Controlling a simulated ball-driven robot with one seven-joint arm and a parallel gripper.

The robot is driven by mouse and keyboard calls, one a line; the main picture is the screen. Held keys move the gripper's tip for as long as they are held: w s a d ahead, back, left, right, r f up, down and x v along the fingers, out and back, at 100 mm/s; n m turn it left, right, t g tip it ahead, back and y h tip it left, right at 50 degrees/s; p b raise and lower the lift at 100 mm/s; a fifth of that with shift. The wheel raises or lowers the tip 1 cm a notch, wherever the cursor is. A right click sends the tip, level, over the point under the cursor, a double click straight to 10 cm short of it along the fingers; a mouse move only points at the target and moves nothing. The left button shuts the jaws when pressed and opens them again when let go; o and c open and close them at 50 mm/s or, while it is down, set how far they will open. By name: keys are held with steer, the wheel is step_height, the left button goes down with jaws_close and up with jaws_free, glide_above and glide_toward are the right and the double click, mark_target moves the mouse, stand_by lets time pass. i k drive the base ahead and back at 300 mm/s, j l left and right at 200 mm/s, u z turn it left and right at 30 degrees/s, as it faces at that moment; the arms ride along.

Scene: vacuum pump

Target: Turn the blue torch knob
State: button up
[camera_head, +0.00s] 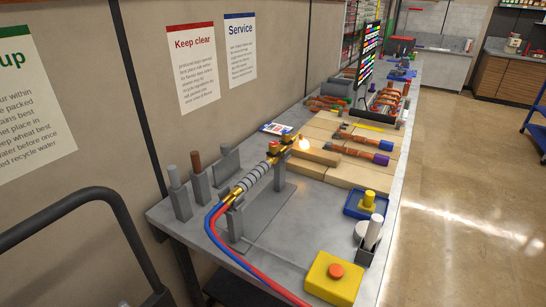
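A brass and grey torch (254,181) rests tilted on a grey stand (264,212) on the workbench. A bright glow (304,143) shows at its upper right tip. A small red knob (274,147) sits near the upper end of the torch. I cannot make out a separate blue knob; it may be hidden or too small. A blue hose (210,222) and a red hose (240,262) run from the torch's lower end. My gripper is not in view.
A yellow box with a red button (336,271) stands at the bench's front. A blue tray (352,206) and a white cylinder (374,231) are to the right. Grey upright holders (180,203) stand left of the torch. Wooden boards (345,172) lie behind. Open floor (470,200) is at right.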

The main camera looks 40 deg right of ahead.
mark_target(286, 135)
steer(key=l, duration=0.75)
steer(key=i+l+z, duration=0.1)
steer(key=l, duration=0.6)
steer(key=i+l+z, duration=0.15)
steer(key=l, duration=0.2)
steer(key=i+l+z, duration=0.1)
steer(key=l, duration=0.2)
steer(key=k+u, duration=0.4)
steer(key=k, duration=0.25)
